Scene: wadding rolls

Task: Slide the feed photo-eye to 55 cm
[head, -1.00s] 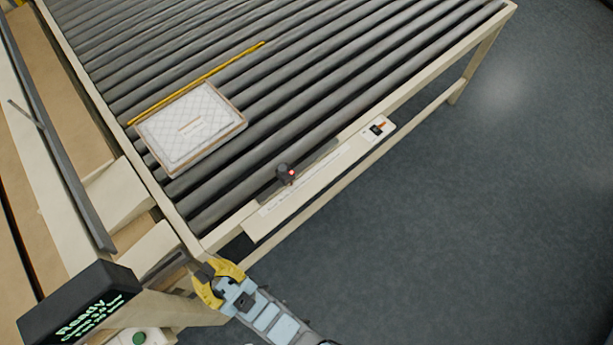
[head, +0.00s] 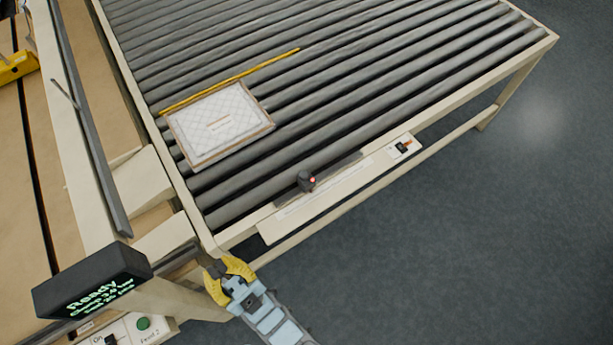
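The feed photo-eye (head: 306,181) is a small dark block with a red light. It sits on a dark slot along the near side of the roller conveyor, beside a pale scale strip (head: 328,189) whose marks are too small to read. My gripper (head: 217,268), with yellow and dark parts, is at the conveyor's near-left corner, below and left of the photo-eye and apart from it.
A white quilted pack (head: 218,124) lies on the rollers against a yellow bar (head: 232,82). A small switch with an orange part (head: 404,147) is at the strip's right end. A dark display (head: 92,280) reading "Ready" and a green button (head: 143,323) are lower left. Floor at right is clear.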

